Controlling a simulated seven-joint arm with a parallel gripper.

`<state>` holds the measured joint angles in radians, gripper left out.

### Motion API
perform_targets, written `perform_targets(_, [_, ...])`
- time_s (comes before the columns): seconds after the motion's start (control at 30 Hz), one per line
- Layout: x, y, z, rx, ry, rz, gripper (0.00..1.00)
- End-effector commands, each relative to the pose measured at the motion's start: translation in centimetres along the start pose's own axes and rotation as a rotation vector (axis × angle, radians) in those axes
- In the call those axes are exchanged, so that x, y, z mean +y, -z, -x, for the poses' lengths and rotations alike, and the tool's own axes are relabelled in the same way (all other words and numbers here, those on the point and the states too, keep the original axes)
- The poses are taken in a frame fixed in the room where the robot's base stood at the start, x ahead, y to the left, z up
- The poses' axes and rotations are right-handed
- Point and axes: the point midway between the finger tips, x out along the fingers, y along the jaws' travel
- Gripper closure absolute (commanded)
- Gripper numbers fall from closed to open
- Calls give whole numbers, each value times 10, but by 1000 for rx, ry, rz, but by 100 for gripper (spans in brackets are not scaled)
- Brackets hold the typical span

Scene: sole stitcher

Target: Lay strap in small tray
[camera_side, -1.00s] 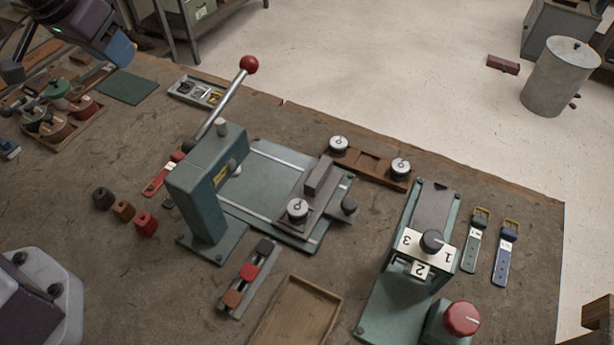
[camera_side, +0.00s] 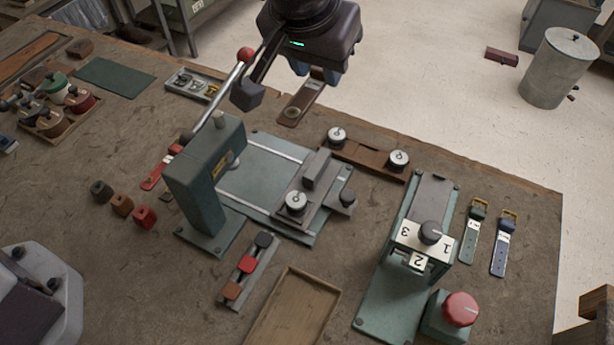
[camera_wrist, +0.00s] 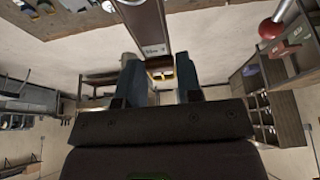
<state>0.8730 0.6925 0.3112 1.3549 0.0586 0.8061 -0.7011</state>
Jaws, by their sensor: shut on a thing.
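My gripper (camera_side: 320,66) hangs above the back of the bench in the side view, behind the stitching press. It is shut on a brown strap (camera_side: 301,102) with a pale tag, which hangs down tilted from the fingers, clear of the bench. In the wrist view the brown strap (camera_wrist: 145,30) runs away from my gripper (camera_wrist: 160,82), with its buckle between the blue fingers. A shallow wooden tray (camera_side: 331,302) lies empty at the front of the bench; its near end is cut off. A small grey tray (camera_side: 176,88) with metal buckles sits at the back left.
The green press (camera_side: 205,185) with a red-knobbed lever (camera_side: 247,54) stands near my gripper. A dial unit (camera_side: 420,240), red button (camera_side: 460,309), green strap (camera_side: 475,240) and blue strap (camera_side: 502,250) are at the right. A block rack (camera_side: 247,270) stands beside the wooden tray.

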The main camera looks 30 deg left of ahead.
Motion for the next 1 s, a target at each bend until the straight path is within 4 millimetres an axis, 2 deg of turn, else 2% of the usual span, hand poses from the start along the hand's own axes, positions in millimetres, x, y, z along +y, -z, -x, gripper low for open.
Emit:
perform_targets(0.2, [-1, -18, -42, -4, 4, -2, 94])
perform_targets(0.4, [-1, -30, -73, -2, 2, -1, 94])
perform_targets(0.53, [-1, -33, -80, 0, 0, 1, 94])
perform_targets(0.83, [-1, -34, -83, 0, 0, 0, 94])
perform_targets(1.0, [-2, -45, -107, -3, 3, -1, 94])
